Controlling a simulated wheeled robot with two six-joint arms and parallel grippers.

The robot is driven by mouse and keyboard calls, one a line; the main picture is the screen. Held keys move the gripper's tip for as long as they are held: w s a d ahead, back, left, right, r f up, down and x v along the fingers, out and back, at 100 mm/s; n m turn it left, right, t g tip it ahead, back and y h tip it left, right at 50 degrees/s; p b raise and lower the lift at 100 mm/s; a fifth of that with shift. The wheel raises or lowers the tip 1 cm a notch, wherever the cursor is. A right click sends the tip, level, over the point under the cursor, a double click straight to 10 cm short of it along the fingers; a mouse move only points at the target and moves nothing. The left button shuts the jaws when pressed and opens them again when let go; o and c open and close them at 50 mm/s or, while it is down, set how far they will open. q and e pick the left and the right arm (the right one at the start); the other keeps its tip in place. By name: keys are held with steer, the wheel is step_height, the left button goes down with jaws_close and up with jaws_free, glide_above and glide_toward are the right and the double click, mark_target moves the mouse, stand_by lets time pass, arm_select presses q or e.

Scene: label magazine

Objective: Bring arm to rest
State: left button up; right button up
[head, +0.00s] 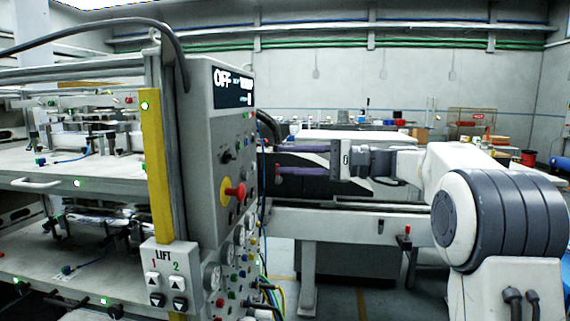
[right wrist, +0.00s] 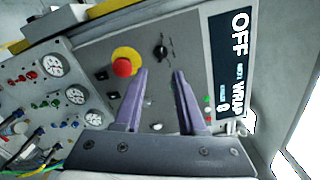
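My right arm (head: 500,215) comes in from the right and reaches left across the picture. Its gripper (head: 278,160) points at the machine's control panel (head: 205,130), with two purple fingers apart and nothing between them. In the right wrist view the open fingers (right wrist: 161,74) frame a bare stretch of the grey panel face. A red button on a yellow disc (right wrist: 122,67) lies just left of the fingers there; it also shows in the head view (head: 235,193). The dark display (head: 232,88) reads OFF. My left gripper is in neither view.
The machine's shelves (head: 70,180) and a yellow post (head: 156,165) fill the left. A LIFT button box (head: 168,275) sticks out low on the post. Gauges and hanging cables (head: 270,295) line the panel's lower side. A conveyor-like frame (head: 340,222) runs behind my right arm.

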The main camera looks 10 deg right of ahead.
steer(key=s+a+f+n+g+h+p, duration=0.4)
steer(key=s+a+f+g+h+p, duration=0.15)
steer(key=s+a+f, duration=0.75)
steer(key=s+d+f+n+h+p, duration=0.1)
steer(key=s+d+f+n+h, duration=0.1)
steer(key=s, duration=0.5)
steer(key=s+d+f+n+h+p, duration=0.2)
steer(key=s+f+n+h, duration=0.2)
steer(key=s, duration=0.4)
steer(key=s+d+f+n+h+p, duration=0.1)
steer(key=s+d+f+n+h, duration=0.2)
steer(key=s, duration=0.4)
steer(key=shift+s+f+n+h, duration=0.3)
steer(key=shift+f+n+h, duration=0.3)
steer(key=shift+n+h, duration=0.45)
steer(key=shift+s+d, duration=0.1)
